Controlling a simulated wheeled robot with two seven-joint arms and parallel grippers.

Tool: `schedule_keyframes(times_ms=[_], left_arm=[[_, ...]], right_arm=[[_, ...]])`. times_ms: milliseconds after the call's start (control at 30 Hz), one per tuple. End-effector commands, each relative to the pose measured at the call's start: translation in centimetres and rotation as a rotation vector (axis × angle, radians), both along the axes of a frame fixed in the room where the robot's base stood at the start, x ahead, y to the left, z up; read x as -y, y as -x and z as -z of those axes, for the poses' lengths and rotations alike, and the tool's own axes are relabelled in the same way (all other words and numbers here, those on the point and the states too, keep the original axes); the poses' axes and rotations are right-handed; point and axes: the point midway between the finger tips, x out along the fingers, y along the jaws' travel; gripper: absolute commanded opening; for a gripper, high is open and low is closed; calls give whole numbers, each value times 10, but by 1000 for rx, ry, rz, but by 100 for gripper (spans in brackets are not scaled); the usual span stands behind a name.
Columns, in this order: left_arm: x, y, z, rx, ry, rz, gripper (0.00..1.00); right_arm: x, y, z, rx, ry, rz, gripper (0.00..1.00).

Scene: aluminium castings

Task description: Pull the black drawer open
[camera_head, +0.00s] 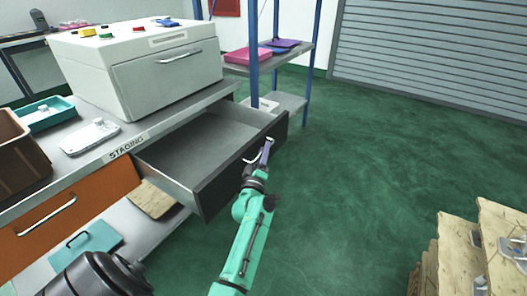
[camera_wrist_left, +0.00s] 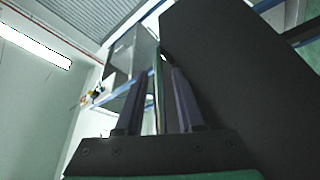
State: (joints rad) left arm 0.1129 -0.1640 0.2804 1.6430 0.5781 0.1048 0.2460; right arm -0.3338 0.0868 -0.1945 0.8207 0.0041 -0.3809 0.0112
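The black drawer (camera_head: 238,172) stands well pulled out from under the counter, and its grey inside is empty. Its pale bar handle (camera_head: 252,159) is on the dark front. My left gripper (camera_head: 267,150) is at this handle, outside the drawer front. In the left wrist view the two purple fingers (camera_wrist_left: 160,88) stand apart, with a thin bar between them and gaps showing on both sides. The dark drawer front (camera_wrist_left: 225,70) fills the right of that view. My right gripper is not in view.
The counter (camera_head: 75,160) carries a white box (camera_head: 140,75), a teal tray (camera_head: 48,116) and a brown bin (camera_head: 20,160). An orange drawer (camera_head: 75,210) is shut beside the black one. A blue-post shelf (camera_head: 285,62) stands behind. Pallets (camera_head: 465,250) lie lower right; green floor between is clear.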

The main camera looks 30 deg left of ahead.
Motion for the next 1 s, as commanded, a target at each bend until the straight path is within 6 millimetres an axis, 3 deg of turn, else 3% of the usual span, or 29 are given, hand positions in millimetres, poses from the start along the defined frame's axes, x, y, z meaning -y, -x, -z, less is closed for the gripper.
schedule_keyframes(times_ms=[333,467,800,1000], left_arm=[[0,1,-1,1,0,1,45],[5,12,1,-1,-1,1,45],[33,86,18,-5,-1,1,45],[47,123,28,-2,0,1,45]], right_arm=[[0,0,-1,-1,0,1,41],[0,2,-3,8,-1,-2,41],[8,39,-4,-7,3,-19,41],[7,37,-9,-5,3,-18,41]])
